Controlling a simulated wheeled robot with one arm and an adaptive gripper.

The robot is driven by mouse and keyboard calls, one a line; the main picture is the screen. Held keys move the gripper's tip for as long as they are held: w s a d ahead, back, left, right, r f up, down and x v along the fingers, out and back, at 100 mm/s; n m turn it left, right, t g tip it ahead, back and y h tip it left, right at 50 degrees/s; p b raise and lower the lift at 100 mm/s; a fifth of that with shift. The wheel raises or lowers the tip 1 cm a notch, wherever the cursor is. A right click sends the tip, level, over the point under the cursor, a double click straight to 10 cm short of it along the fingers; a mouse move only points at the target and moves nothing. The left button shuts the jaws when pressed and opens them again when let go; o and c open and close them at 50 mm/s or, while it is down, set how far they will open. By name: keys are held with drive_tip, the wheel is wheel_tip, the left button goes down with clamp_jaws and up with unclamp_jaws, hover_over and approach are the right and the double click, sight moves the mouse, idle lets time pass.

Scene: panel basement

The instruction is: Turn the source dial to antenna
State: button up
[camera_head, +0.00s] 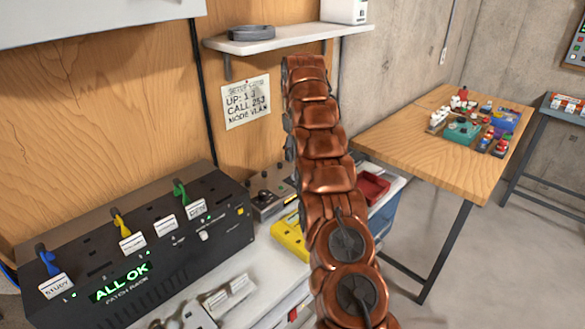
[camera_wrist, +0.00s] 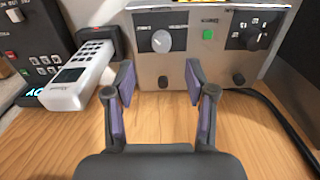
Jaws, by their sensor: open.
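In the wrist view a metal-faced box (camera_wrist: 187,62) stands on a wooden surface. The labels are too blurred to read, so I cannot tell for certain which dial is the source dial. My gripper (camera_wrist: 160,80) is open and empty, its fingertips in front of the box, below the pale dial and left of the black one. In the head view my gripper is not seen.
A white remote (camera_wrist: 80,78) in a dark holder stands close left of my fingers. A black cable (camera_wrist: 285,115) lies at the right. In the head view are a patch rack (camera_head: 130,245), a wooden table (camera_head: 400,140) with small objects, and a wall shelf (camera_head: 285,38).

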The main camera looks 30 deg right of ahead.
sight(295, 176)
drive_tip(key=shift+w+a+f+b, duration=0.1)
drive_tip(key=shift+f+b, duration=0.65)
drive_tip(key=shift+f, duration=0.05)
drive_tip(key=shift+w+a+f+b, duration=0.1)
drive_tip(key=shift+f+b, duration=0.65)
wheel_tip(295, 176, down, 2)
drive_tip(key=shift+s+f+b, duration=0.1)
drive_tip(key=shift+f+b, duration=0.1)
drive_tip(key=shift+b, duration=0.35)
drive_tip(key=shift+f+p, duration=0.5)
drive_tip(key=shift+f, duration=0.65)
clamp_jaws()
